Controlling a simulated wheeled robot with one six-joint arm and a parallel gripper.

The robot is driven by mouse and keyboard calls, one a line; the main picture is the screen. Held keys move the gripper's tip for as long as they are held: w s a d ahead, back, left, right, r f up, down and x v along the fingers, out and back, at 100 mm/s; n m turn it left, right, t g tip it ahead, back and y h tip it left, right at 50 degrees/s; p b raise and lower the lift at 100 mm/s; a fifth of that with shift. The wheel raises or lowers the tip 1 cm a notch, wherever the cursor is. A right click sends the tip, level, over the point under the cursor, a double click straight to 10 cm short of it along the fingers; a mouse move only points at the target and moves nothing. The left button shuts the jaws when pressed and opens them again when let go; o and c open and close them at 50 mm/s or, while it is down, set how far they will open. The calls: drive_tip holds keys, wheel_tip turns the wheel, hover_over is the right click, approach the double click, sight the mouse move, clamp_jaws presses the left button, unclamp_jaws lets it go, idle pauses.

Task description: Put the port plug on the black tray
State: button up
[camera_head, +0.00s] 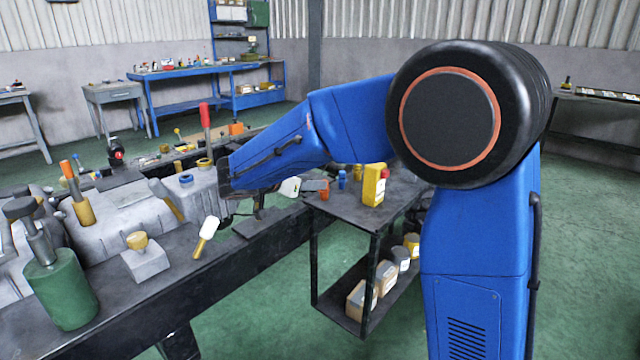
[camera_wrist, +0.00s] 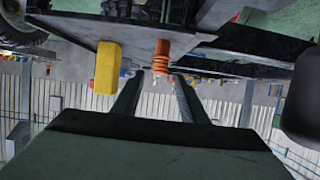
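The port plug, seemingly the orange ribbed piece (camera_wrist: 161,55), stands on a dark cart top near its edge. It also shows in the head view (camera_head: 323,190). My gripper (camera_wrist: 159,80) is open, its two dark fingers pointing at the plug. The plug appears centred ahead of the fingertips, and I see no contact. A flat dark plate (camera_head: 257,223) on the bench front edge may be the black tray; I cannot tell for sure.
A yellow bottle (camera_head: 375,186) stands close to the plug, with small blue pieces (camera_head: 342,179) nearby. The cart's lower shelf holds boxes (camera_head: 361,299). The bench (camera_head: 190,290) carries a grey casting, a green cylinder (camera_head: 60,290) and a white-headed tool (camera_head: 207,232).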

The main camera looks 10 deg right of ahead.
drive_tip(key=v, duration=0.5)
drive_tip(key=s+d+f+n+g+y, duration=0.3)
drive_tip(key=s+d+n+g+y, duration=0.1)
drive_tip(key=s+d, duration=1.25)
drive_tip(key=s+f+n+y, duration=0.3)
drive_tip(key=s, duration=0.7)
drive_tip(key=s+f+n+t+y, duration=0.1)
drive_tip(key=s+f+n+y, duration=0.2)
drive_tip(key=s, duration=0.8)
drive_tip(key=shift+s+a+f+n+y, duration=0.2)
drive_tip(key=shift+s+f+n+y, duration=0.15)
drive_tip(key=shift+f, duration=0.2)
